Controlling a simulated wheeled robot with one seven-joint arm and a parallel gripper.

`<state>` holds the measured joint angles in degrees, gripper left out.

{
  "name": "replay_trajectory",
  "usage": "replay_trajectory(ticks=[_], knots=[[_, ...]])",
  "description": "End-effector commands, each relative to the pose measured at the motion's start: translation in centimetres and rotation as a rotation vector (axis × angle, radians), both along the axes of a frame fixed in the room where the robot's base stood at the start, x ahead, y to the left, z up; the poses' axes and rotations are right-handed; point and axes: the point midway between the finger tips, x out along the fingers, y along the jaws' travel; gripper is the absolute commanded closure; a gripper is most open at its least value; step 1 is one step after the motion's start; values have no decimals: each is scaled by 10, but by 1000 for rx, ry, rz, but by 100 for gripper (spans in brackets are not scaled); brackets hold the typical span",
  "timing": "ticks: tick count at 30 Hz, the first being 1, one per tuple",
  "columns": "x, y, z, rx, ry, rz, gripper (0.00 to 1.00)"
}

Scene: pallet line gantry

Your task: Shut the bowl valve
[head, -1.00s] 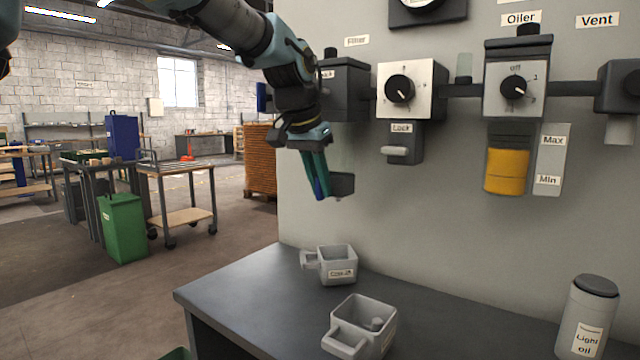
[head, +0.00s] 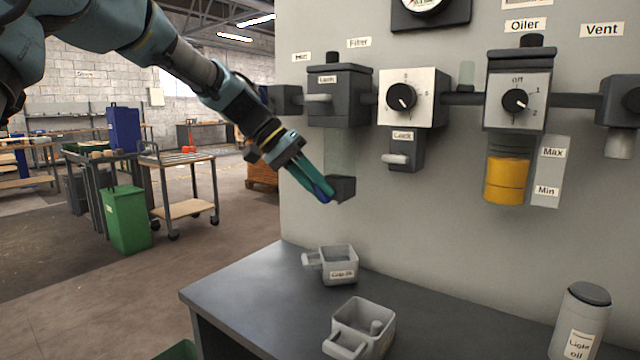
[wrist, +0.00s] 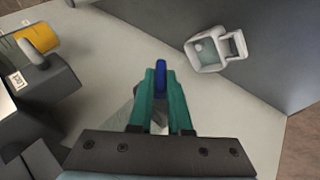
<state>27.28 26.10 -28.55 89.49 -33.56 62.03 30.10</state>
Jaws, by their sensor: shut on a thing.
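The filter unit (head: 338,96) hangs on the panel in the head view, with a clear bowl (head: 338,148) below it. A dark block (head: 343,188) sits at the bowl's lower end, where the bowl valve is. My gripper (head: 318,192) reaches down from the upper left to this block. Its teal fingers are shut on a blue handle (head: 327,197), largely hidden by the fingers in the head view. In the wrist view the blue handle (wrist: 160,80) lies between the fingertips (wrist: 160,88) and sticks out a little past them. How the handle joins the block is hidden.
A grey cup (head: 338,268) and a second cup (head: 362,322) stand on the dark bench (head: 255,290) below. A light oil bottle (head: 582,318) stands at right. The regulator (head: 405,97) with its lock and the oiler (head: 517,95) are to the right of the filter.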

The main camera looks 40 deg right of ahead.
Motion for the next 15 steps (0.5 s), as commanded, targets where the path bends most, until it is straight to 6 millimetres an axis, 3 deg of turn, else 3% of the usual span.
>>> replay_trajectory(ticks=[15], knots=[[5,1,-6,-127,478,2,100]])
